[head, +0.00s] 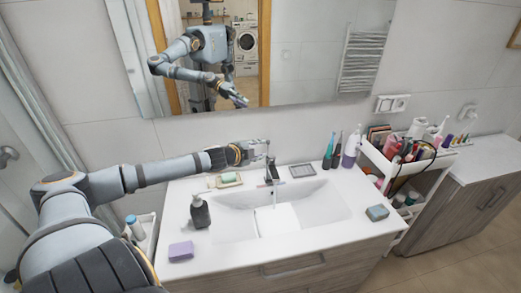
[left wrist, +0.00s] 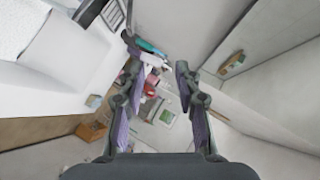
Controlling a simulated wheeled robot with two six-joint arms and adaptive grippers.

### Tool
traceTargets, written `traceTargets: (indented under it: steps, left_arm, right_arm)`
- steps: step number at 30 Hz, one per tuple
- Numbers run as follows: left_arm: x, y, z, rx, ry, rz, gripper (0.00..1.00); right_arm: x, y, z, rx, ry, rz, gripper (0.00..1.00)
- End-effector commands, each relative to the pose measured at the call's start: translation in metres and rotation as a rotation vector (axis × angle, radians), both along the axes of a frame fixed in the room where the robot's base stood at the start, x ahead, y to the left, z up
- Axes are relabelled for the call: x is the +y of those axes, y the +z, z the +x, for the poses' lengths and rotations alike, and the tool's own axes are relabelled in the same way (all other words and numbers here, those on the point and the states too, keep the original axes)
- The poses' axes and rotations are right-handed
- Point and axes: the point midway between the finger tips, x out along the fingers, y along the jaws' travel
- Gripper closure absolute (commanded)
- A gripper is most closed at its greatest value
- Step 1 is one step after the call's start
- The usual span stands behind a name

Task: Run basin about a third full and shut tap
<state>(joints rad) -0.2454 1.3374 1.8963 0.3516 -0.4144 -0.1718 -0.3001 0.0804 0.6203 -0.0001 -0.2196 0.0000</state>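The white basin (head: 235,222) is set in the counter. The dark metal tap (head: 271,173) stands at its back edge. A thin pale line below the spout looks like running water (head: 275,196). A bright patch lies on the basin floor; I cannot tell the water level. My left gripper (head: 266,150) is just above and behind the tap top; I cannot tell whether it touches. In the left wrist view its fingers (left wrist: 156,72) are apart with nothing between them, and the tap cannot be made out. My right gripper is not in view.
A soap dish (head: 229,180) and a grey tray (head: 302,170) flank the tap. A green-grey sponge (head: 377,213) lies right. A loaded cart (head: 386,163) stands beyond.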

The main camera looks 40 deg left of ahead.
Motion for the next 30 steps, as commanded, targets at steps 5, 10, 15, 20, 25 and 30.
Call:
traceTargets:
  steps: [5, 10, 15, 20, 25, 30]
  left_arm:
    - [0.002, 0.004, 0.000, 0.000, 0.001, -0.001, 0.67]
    - [0.002, 0.003, 0.000, 0.000, 0.001, -0.001, 0.67]
    - [0.002, 0.004, 0.000, 0.000, 0.001, 0.000, 0.67]
    - [0.002, 0.004, 0.000, 0.000, 0.001, 0.000, 0.67]
    - [0.001, 0.002, -0.001, 0.002, 0.003, -0.003, 0.67]
    - [-0.027, -0.053, -0.030, 0.092, 0.082, -0.110, 0.67]
  right_arm:
    - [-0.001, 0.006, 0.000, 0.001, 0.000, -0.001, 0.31]
    - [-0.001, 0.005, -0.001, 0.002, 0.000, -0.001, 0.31]
    - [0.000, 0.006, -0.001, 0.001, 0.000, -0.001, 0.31]
    - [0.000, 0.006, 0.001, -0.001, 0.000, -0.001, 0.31]
    - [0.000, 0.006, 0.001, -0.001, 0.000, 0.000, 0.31]
    - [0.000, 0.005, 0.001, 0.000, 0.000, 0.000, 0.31]
